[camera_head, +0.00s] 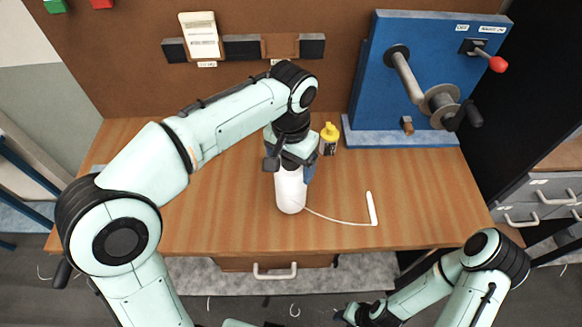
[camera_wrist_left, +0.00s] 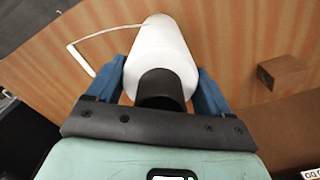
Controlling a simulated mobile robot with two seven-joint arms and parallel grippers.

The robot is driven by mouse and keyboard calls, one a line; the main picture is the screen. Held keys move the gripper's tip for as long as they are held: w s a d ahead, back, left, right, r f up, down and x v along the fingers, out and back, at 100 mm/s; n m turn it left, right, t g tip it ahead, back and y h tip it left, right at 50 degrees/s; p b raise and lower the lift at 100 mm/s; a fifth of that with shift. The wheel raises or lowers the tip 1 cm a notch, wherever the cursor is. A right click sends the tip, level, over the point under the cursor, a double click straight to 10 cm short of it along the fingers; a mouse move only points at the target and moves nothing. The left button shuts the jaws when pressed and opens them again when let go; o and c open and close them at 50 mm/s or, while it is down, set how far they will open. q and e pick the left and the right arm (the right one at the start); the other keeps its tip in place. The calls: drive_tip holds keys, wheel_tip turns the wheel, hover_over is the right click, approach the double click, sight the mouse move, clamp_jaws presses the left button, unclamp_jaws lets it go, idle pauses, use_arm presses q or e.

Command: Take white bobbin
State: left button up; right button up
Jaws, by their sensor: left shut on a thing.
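The white bobbin (camera_head: 290,190) is a white cylinder at the middle of the wooden table. A white thread runs from it to a thin white stick (camera_head: 372,208) lying to its right. My left gripper (camera_head: 294,170) reaches down over the bobbin's upper end. In the left wrist view, the bobbin (camera_wrist_left: 162,52) with its dark core end lies between the blue fingers of my left gripper (camera_wrist_left: 163,85), which is shut on it. I cannot tell whether the bobbin touches the table. My right gripper (camera_head: 355,315) is at the bottom edge, away from the table, and its fingers are not clear.
A yellow-capped bottle (camera_head: 329,138) stands just behind the left gripper. A blue panel with a crank (camera_head: 400,75) stands at the back right. A small wooden block (camera_head: 407,125) sits on its base. The table's left and right front areas (camera_head: 430,200) are clear.

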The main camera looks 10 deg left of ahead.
use_arm(q)
wheel_tip(320, 180, up, 19)
drive_tip(key=p, duration=0.2)
drive_tip(key=shift+r+p, duration=0.15)
drive_tip(key=shift+p, duration=0.25)
use_arm(e)
drive_tip(key=shift+t, duration=0.3)
drive_tip(key=w+r, duration=0.3)
drive_tip(key=w, duration=0.1)
drive_tip(key=shift+w+r, duration=0.2)
drive_tip(key=shift+r, duration=0.2)
